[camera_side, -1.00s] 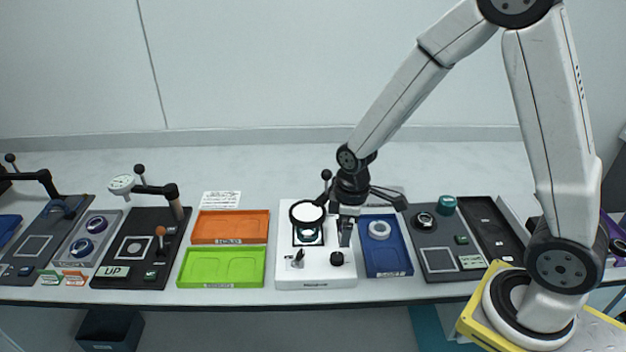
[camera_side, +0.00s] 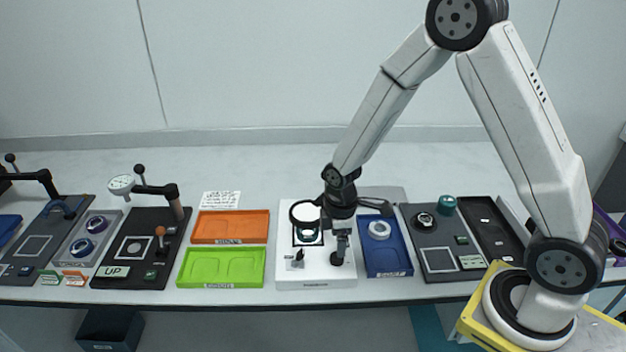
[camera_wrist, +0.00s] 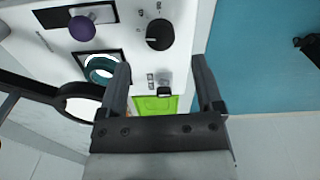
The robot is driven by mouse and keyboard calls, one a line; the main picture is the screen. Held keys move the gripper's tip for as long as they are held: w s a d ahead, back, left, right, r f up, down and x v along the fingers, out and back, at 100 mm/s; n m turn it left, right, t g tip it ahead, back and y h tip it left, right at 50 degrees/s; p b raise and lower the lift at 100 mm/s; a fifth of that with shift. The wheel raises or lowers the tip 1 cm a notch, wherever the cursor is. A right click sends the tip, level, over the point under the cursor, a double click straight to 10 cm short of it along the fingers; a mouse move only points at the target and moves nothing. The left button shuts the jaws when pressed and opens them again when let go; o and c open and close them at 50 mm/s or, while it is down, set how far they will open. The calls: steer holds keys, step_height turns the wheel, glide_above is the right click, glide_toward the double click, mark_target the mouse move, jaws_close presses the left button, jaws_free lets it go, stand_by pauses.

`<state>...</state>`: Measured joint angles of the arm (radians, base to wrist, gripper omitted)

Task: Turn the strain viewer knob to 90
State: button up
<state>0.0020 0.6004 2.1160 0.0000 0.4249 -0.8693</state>
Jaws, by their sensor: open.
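The strain viewer is a white unit (camera_side: 317,277) in the middle of the table, with a black ring lens over a lit window. Its black round knob (camera_side: 336,260) sits at the front right, partly covered by my gripper (camera_side: 340,248), which is just above it. In the wrist view the knob (camera_wrist: 160,34) shows whole, with a white pointer line towards the left and small marks around it. My gripper (camera_wrist: 160,72) is open and empty there. The knob lies beyond the fingertips, not visibly between them.
The black ring lens (camera_side: 304,213) rises behind. A blue tray (camera_side: 388,262) with a white ring adjoins on the right; green (camera_side: 222,267) and orange (camera_side: 231,228) trays lie left.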

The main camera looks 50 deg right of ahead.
mark_target(337, 259)
steer(key=shift+f, duration=2.65)
jaws_close()
